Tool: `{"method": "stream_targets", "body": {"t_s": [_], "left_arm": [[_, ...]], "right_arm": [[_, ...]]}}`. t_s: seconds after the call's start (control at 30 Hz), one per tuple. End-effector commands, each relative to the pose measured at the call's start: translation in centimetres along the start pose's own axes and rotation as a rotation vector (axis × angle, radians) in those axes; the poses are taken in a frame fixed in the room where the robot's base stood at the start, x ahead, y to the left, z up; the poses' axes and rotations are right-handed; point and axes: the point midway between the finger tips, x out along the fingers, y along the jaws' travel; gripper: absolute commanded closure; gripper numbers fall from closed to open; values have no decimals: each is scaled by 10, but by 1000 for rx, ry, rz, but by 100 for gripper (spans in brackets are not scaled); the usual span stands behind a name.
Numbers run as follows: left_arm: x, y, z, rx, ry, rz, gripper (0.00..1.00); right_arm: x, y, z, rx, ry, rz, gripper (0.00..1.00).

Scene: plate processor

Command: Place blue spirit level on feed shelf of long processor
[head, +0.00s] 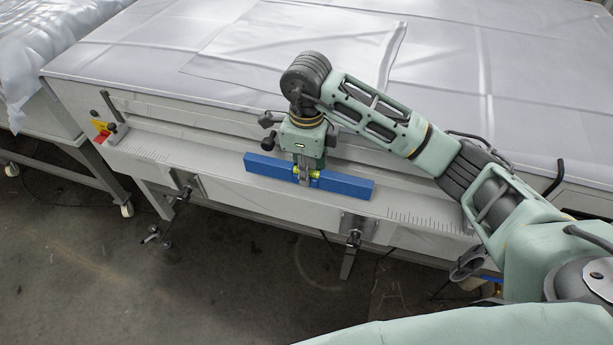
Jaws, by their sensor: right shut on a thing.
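The blue spirit level (345,184) is a long bar with yellow-green vials near its middle. It lies lengthwise along the feed shelf (215,163) of the long processor (110,74). It appears at or just above the shelf surface; I cannot tell whether it touches. My right gripper (304,180) points down and is shut on the middle of the level. The fingertips partly hide the level's centre. My left gripper is not in view.
A pale sheet (300,45) lies on the processor's broad top. A wheeled table with white cloth (35,55) stands at the left. Knobs and brackets (354,238) hang below the shelf's front edge. The shelf is clear on both sides of the level.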

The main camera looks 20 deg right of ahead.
Motion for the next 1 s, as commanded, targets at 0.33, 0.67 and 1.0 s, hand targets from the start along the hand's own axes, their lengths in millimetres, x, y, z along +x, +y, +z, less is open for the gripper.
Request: {"method": "stream_targets", "body": {"t_s": [0.33, 0.67, 1.0], "left_arm": [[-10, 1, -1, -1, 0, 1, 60], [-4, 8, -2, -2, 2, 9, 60], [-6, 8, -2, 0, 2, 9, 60]], "right_arm": [[38, 0, 0, 1, 0, 2, 100], [42, 0, 0, 0, -1, 0, 100], [41, 0, 0, 0, 0, 1, 63]]}}
